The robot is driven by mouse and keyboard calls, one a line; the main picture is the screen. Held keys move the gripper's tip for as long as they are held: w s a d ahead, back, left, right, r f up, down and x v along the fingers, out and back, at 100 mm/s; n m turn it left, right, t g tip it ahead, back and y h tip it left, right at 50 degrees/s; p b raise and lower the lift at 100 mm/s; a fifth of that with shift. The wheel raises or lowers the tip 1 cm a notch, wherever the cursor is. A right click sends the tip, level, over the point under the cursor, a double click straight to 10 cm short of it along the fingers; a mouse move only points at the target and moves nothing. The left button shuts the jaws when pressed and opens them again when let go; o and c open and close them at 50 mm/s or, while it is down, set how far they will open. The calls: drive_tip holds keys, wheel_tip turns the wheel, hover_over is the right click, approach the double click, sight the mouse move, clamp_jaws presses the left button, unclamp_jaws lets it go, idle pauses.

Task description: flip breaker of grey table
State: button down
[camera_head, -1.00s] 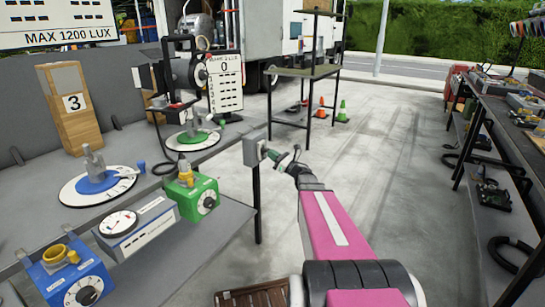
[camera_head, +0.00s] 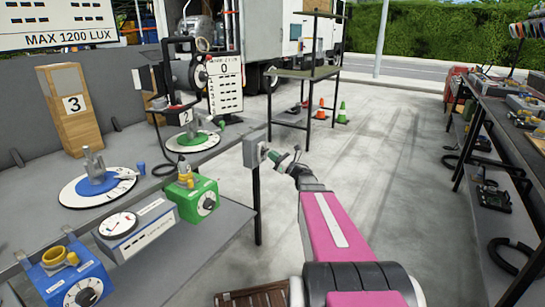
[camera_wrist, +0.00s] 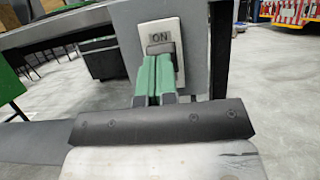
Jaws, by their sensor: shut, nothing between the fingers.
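The breaker (camera_head: 254,150) is a grey box at the right end of the grey table (camera_head: 135,165), by its corner leg. In the wrist view its pale switch plate (camera_wrist: 177,72) reads "ON" above a dark switch (camera_wrist: 161,48). My gripper (camera_head: 270,154) has green fingers and is shut and empty, just right of the box in the head view. In the wrist view the fingertips (camera_wrist: 157,60) are directly below the dark switch and overlap its lower part. I cannot tell whether they touch it. The lower plate is partly hidden behind the fingers.
Another table with equipment (camera_head: 500,130) stands at the right. Cones (camera_head: 321,113) stand farther back. The floor between the tables is clear.

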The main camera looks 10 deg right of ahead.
drive_tip(key=v, duration=1)
drive_tip(key=shift+s+d+f, duration=0.15)
drive_tip(key=shift+s+f, duration=0.05)
drive_tip(key=w+f+m+t+h, duration=0.2)
drive_tip(key=w+m+t+h, duration=0.15)
drive_tip(key=m+h, duration=1.45)
drive_tip(key=s+a+f+m+g, duration=0.1)
drive_tip(key=s+f+m+g, duration=0.15)
drive_tip(key=m, duration=0.45)
drive_tip(key=s+f+m+g, duration=0.1)
drive_tip(key=f+m+g, duration=0.3)
drive_tip(key=m, duration=0.3)
drive_tip(key=s+a+f+m+g+y, duration=0.1)
drive_tip(key=s+a+f+m+g, duration=0.2)
drive_tip(key=s+a+m+g, duration=0.3)
drive_tip(key=s+a+f+m+g+y, duration=0.1)
drive_tip(key=s+a+f+m+g, duration=0.2)
drive_tip(key=s, duration=1)
drive_tip(key=a+m+g, duration=0.3)
drive_tip(key=a+m, duration=0.1)
drive_tip(key=shift+s+a+g, duration=0.2)
drive_tip(key=shift+g, duration=0.2)
